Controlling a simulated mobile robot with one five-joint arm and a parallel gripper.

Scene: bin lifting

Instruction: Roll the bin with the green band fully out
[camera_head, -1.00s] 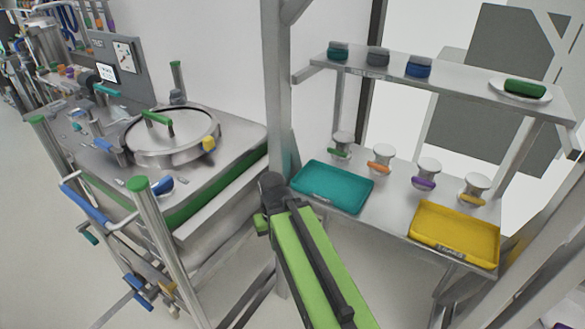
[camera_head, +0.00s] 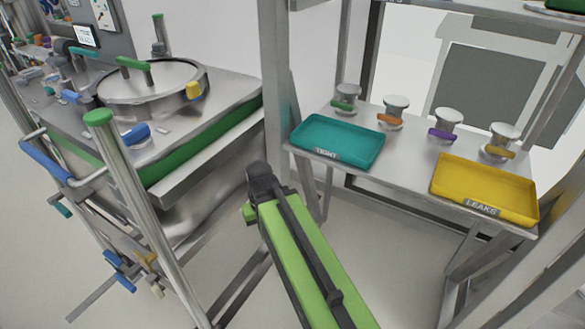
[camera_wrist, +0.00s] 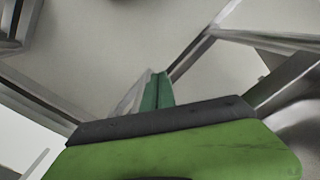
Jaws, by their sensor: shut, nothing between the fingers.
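The steel bin with the green band (camera_head: 205,136) stands at the left in the head view. Its round lid (camera_head: 152,85) is on top with a green handle (camera_head: 133,66), and a yellow clamp sits at the lid's edge. My green arm reaches up the middle of the head view, right of the bin and apart from it; its gripper end is not clear there. In the wrist view my gripper (camera_wrist: 157,90) shows as narrow dark green fingers close together, empty, over bare floor. The bin's lower part is partly hidden by posts and rails.
A steel rack on the right holds a teal tray (camera_head: 338,142), a yellow tray (camera_head: 487,190) and several small capped pots. A green-topped post (camera_head: 130,190) and a blue-gripped rail (camera_head: 47,158) stand in front of the bin. Floor is open below the rack.

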